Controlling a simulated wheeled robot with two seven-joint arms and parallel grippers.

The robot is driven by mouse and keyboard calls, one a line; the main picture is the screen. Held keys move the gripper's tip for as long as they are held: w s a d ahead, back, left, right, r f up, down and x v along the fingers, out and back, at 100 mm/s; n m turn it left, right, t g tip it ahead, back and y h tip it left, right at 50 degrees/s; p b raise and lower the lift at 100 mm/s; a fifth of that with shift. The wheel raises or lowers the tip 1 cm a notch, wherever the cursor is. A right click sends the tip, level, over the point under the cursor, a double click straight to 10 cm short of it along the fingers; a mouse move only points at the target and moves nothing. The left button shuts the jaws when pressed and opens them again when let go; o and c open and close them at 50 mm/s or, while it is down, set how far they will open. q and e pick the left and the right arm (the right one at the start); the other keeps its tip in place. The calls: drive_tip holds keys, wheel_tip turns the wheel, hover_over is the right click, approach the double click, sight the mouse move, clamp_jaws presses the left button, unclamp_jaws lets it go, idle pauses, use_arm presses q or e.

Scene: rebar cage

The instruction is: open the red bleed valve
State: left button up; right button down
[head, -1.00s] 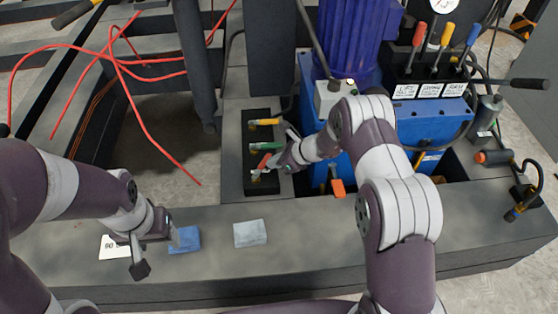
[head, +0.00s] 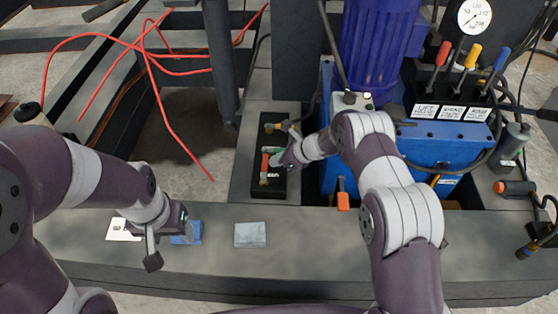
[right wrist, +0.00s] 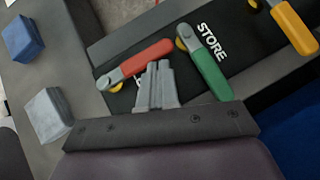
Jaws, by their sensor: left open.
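The red bleed valve lever (head: 265,165) is at the near end of a black valve panel (head: 262,190). In the head view the right gripper (head: 281,162) partly hides the green lever. My left gripper (head: 170,240) is open and empty over the front ledge.
A blue block (head: 190,234), a grey block (head: 250,235) and a white card (head: 122,230) lie on the front ledge (head: 320,240). The blue pump unit (head: 440,145) stands right of the panel. Red hoses (head: 165,110) hang at left.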

idle(0.6)
drive_tip(key=shift+s+d+p, duration=0.15)
drive_tip(key=shift+s+p, duration=0.15)
drive_tip(key=shift+s, duration=0.5)
drive_tip(key=p+v, duration=0.5)
drive_tip(key=v, duration=0.7)
drive_tip(key=shift+d+r, duration=0.15)
drive_tip(key=shift+r, duration=0.05)
